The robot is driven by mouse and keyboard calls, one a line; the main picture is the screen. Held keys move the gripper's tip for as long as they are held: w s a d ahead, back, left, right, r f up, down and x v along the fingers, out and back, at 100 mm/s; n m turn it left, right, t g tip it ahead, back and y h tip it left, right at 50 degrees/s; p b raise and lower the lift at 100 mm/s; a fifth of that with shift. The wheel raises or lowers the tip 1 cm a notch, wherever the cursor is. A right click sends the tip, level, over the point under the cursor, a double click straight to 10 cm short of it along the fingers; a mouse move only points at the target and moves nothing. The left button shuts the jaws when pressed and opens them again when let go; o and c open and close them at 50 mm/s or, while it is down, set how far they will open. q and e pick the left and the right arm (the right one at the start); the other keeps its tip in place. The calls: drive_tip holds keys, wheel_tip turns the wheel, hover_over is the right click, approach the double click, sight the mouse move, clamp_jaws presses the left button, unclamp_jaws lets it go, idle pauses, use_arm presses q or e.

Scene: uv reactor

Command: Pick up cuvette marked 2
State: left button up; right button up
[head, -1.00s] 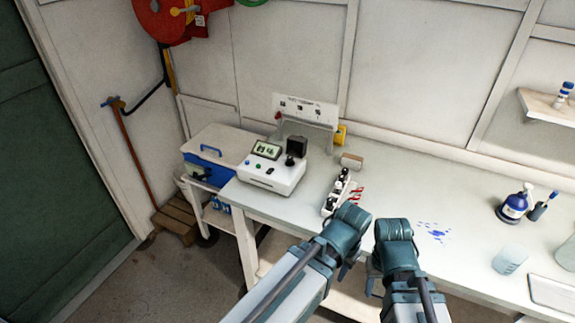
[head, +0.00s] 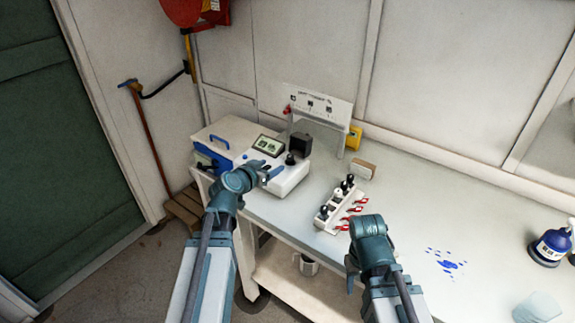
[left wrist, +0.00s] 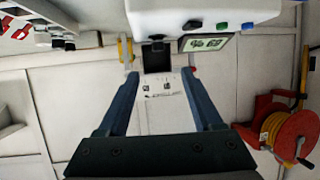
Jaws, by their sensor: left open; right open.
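A white rack (head: 328,217) on the bench holds a row of several black and white pieces (head: 338,194), with red tabs (head: 354,209) along its right side. No mark 2 can be read, and I cannot tell which piece is the cuvette. My left gripper (head: 273,172) is at the front of the white instrument (head: 285,180), left of the rack. In the left wrist view its fingers (left wrist: 160,74) are apart and empty, with the instrument beyond them. My right gripper (head: 350,278) is at the bench's front edge, below the rack; its fingers are mostly hidden.
The instrument has a display (head: 268,146) and a black block (head: 301,144). A sign (head: 318,104) stands behind it. A small brown box (head: 362,170) and a blue spill (head: 447,263) are on the bench (head: 405,210). The bench middle is mostly clear.

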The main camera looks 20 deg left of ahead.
use_arm(q)
drive_tip(key=b, duration=0.3)
approach(289, 159)
drive_tip(key=x, duration=0.4)
drive_tip(key=shift+w, duration=0.45)
drive_tip(key=shift+w, duration=0.1)
drive_tip(key=shift+w+d+f+b, duration=0.1)
drive_tip(key=shift+w+f+b, duration=0.15)
drive_tip(key=shift+b, duration=0.2)
drive_tip(key=b+x, duration=0.2)
drive_tip(key=x, duration=0.2)
drive_tip(key=shift+w+f, duration=0.1)
drive_tip(key=shift+f, duration=0.1)
drive_tip(key=shift+r, duration=0.1)
drive_tip(key=shift+c, duration=0.6)
clamp_jaws()
